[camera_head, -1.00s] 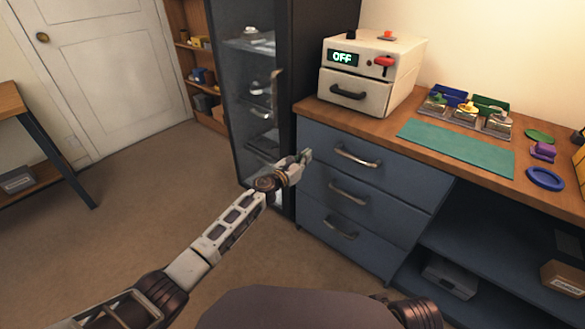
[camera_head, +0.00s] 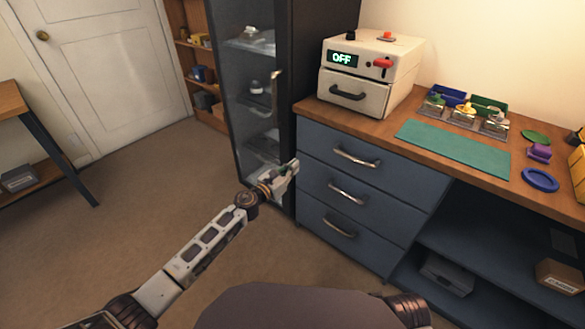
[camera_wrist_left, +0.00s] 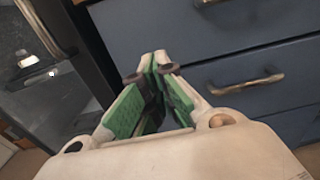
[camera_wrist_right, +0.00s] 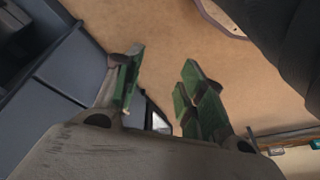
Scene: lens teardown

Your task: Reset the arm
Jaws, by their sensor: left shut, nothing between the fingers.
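My left gripper (camera_head: 290,168) is in front of the blue drawer unit's left edge, near the dark glass cabinet. In the left wrist view its green-padded fingers (camera_wrist_left: 155,65) are together at the tips with nothing between them. My left arm reaches in from the lower left of the head view. My right gripper does not show in the head view. In the right wrist view its green-padded fingers (camera_wrist_right: 160,75) stand apart, with an empty gap between them over brown floor.
The blue drawers (camera_head: 345,190) have metal handles. A white box reading OFF (camera_head: 370,72), a green mat (camera_head: 455,148), several lens parts and a blue ring (camera_head: 540,180) are on the wooden worktop. The glass cabinet (camera_head: 240,100) stands left of the drawers. Open floor lies to the left.

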